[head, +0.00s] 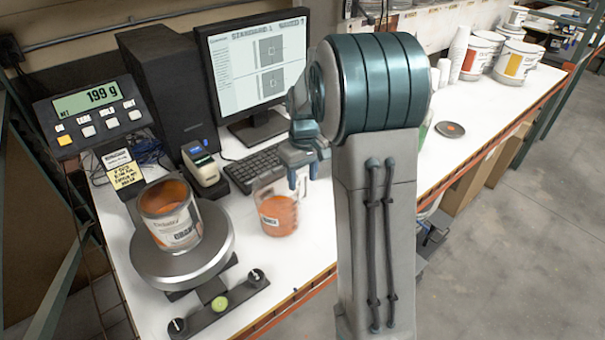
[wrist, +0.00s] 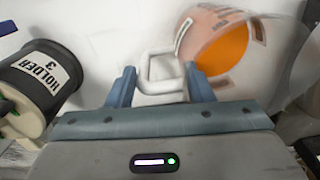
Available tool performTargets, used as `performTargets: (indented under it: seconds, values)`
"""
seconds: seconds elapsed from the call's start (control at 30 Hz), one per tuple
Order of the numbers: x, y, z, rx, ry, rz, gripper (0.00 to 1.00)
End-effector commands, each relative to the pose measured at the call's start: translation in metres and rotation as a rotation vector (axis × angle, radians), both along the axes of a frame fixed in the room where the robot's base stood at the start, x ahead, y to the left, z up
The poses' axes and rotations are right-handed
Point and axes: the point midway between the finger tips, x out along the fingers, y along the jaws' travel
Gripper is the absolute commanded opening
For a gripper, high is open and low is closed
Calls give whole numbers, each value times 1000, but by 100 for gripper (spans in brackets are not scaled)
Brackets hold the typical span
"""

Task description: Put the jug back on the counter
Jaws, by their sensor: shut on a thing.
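The jug (head: 277,212) is clear, with orange liquid inside and a small label. It is over the white counter (head: 330,215), to the right of the scale, and looks roughly upright. I cannot tell whether its base touches the counter. In the wrist view the jug (wrist: 212,42) is at the upper right, its pale handle (wrist: 160,85) between my fingers. My gripper (head: 305,176) is shut on that handle; it also shows in the wrist view (wrist: 160,88). My arm hides part of the counter.
A can of orange paint (head: 172,222) stands on the round scale (head: 190,262), left of the jug; its display (head: 100,98) reads 199 g. A keyboard (head: 255,168), label printer (head: 202,163) and monitor (head: 255,65) are behind. A black "HOLDER 3" (wrist: 42,75) is left in the wrist view.

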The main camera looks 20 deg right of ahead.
Motion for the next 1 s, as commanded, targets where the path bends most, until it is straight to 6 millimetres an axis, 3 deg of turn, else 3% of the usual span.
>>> performTargets:
  seconds: [0.27,0.3,0.37,0.4,0.77,1.0]
  values:
    - [0,0,-2,0,-1,0,0]
    - [0,0,-3,0,0,0,50]
    - [0,0,-2,0,0,0,67]
    - [0,0,-2,0,0,0,70]
    - [0,0,4,-1,-1,0,70]
    - [1,-2,47,-1,-7,0,70]
